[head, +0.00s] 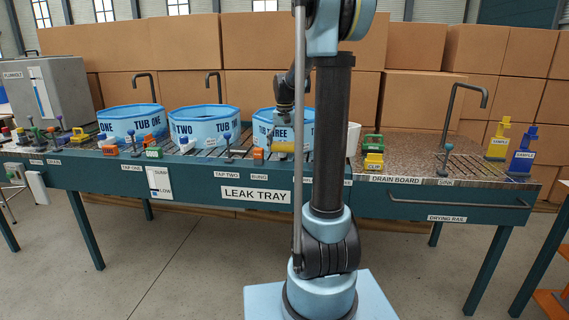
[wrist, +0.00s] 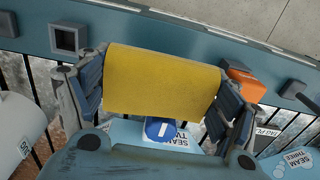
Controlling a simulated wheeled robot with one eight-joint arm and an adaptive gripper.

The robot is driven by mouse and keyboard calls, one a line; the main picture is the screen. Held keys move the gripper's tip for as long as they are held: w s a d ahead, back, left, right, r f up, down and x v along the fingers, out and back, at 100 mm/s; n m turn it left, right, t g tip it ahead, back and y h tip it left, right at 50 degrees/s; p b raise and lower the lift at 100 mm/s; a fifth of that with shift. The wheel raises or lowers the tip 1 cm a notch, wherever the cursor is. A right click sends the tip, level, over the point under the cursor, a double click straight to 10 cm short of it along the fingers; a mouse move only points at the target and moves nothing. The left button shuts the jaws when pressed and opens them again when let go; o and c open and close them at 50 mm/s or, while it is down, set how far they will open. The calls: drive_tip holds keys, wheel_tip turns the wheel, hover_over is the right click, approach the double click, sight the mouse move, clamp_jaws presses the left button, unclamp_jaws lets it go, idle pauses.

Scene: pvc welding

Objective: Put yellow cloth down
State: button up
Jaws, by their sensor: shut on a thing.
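The yellow cloth (wrist: 163,80) is held between the two fingers of my gripper (wrist: 160,92), one finger at each side of it. It looks like a thick roll or block and hides what lies under it. In the head view the cloth (head: 284,147) shows as a small yellow patch low in front of tub three (head: 263,128), over the slatted top of the leak tray (head: 215,172). Whether the cloth touches the slats cannot be told.
In the wrist view a blue knob (wrist: 160,129) and a seam label lie just below the cloth, and an orange plug (wrist: 246,85) is to its right. Tub two (head: 205,123) stands left of tub three. The drain board (head: 420,158) is at the right.

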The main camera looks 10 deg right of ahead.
sight(286, 165)
drive_tip(key=shift+d+f, duration=0.2)
drive_tip(key=shift+f, duration=0.35)
drive_tip(key=shift+d+f, duration=0.15)
drive_tip(key=shift+f, duration=2.25)
drive_tip(key=o, duration=1.3)
drive_tip(key=shift+o, duration=0.2)
